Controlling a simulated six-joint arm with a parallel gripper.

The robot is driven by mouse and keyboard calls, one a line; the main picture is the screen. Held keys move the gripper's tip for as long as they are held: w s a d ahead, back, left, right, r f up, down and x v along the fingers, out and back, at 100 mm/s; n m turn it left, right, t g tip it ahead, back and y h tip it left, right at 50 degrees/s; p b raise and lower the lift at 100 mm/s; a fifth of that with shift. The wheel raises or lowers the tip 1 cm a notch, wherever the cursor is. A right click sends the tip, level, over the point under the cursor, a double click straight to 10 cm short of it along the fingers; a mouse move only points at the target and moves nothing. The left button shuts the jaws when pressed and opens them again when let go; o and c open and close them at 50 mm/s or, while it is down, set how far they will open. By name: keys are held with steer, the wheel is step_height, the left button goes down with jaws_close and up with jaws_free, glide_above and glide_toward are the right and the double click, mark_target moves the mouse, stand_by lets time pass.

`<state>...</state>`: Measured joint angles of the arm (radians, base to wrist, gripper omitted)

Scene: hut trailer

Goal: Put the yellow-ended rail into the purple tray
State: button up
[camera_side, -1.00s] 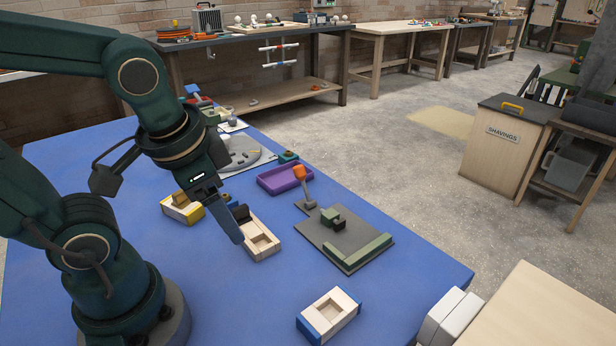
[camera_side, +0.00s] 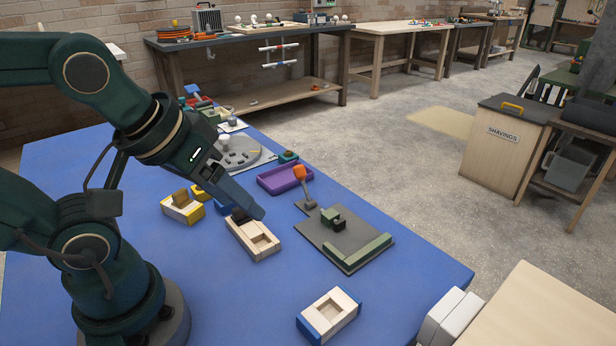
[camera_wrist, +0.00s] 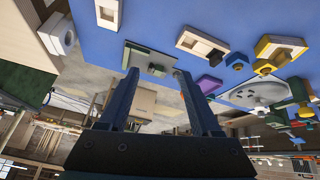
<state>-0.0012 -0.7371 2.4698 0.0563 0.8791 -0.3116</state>
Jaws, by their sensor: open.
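My gripper (camera_side: 256,211) is open and empty, above the table over the far end of a plain wooden piece (camera_side: 262,255). In the wrist view its fingers (camera_wrist: 155,76) are spread apart.
A blue-ended wooden piece (camera_side: 345,319) lies at the front. A dark board (camera_side: 350,228) with green blocks and an orange-topped lever (camera_side: 302,177) sits right of the gripper. Small yellow (camera_side: 200,193) and blue (camera_side: 222,208) pieces lie beside the rail. A grey disc (camera_side: 238,153) is behind.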

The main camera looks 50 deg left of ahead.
steer(key=w+a+n+g+y, duration=0.1)
steer(key=w+a+n+y, duration=0.25)
steer(key=a+n, duration=0.4)
steer(key=n+g, duration=0.7)
steer(key=n, duration=0.5)
glide_toward(182, 198)
steer(key=shift+m, duration=0.25)
steer(key=x, duration=0.5)
steer(key=shift+a+f, duration=0.1)
steer(key=shift+f, duration=0.25)
steer(key=shift+s+a+f, duration=0.25)
steer(key=shift+f, duration=0.3)
steer(key=shift+x, duration=1.95)
steer(key=shift+w, duration=0.1)
